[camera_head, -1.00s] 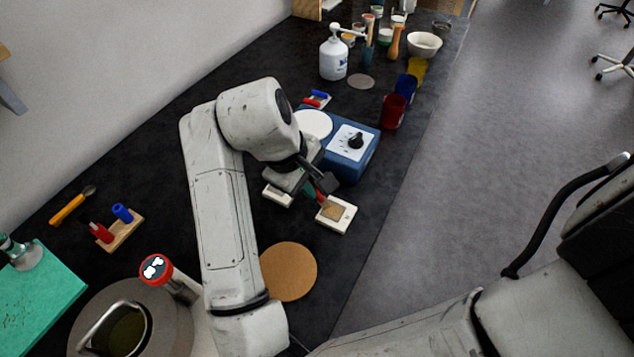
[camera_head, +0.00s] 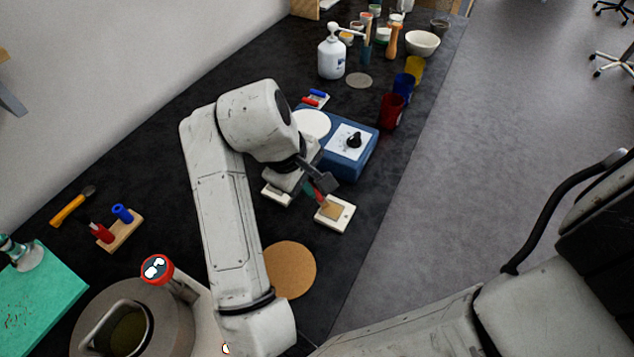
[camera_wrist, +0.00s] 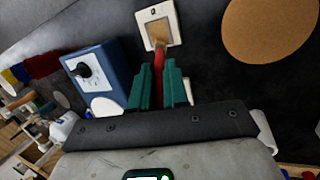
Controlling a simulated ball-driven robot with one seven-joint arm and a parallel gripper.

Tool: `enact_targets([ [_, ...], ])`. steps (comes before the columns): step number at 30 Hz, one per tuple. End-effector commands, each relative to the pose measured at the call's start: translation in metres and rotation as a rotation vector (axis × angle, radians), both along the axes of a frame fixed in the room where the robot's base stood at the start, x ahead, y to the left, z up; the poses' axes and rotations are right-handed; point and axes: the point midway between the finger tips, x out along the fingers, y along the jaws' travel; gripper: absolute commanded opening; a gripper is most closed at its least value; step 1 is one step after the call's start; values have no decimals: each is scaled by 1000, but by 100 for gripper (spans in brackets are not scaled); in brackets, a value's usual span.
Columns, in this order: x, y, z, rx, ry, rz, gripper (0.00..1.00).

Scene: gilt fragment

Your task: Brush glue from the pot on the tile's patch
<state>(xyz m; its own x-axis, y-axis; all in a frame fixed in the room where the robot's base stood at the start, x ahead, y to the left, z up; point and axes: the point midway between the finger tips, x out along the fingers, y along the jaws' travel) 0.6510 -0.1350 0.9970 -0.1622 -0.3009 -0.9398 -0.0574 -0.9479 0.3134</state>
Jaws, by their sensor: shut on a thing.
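The tile (camera_head: 345,222) is a small white square with a tan patch (camera_head: 333,209) in its middle. It also shows at the top of the wrist view (camera_wrist: 147,17). My gripper (camera_head: 318,192) is shut on a brush (camera_wrist: 158,75) with a red handle, held between green fingers. The brush points down at the tile, and its tan tip overlaps the near part of the patch in the wrist view. I cannot tell whether it touches. A pale block-like thing (camera_head: 272,193) lies just left of my gripper, partly hidden. I cannot make out the glue pot for certain.
A blue device with a black knob (camera_head: 354,145) stands just behind the tile. A cork disc (camera_head: 291,268) lies in front. Red (camera_head: 391,112), blue (camera_head: 403,86) and yellow cups stand further back near the right table edge. A white pump bottle (camera_head: 331,60) stands behind.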

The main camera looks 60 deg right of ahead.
Motion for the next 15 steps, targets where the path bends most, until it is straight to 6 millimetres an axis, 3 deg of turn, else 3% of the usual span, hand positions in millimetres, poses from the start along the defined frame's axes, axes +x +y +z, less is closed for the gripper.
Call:
enact_targets([
  [5,-2,0,0,1,-2,1,0],
  [15,-25,-1,1,0,-2,2,0],
])
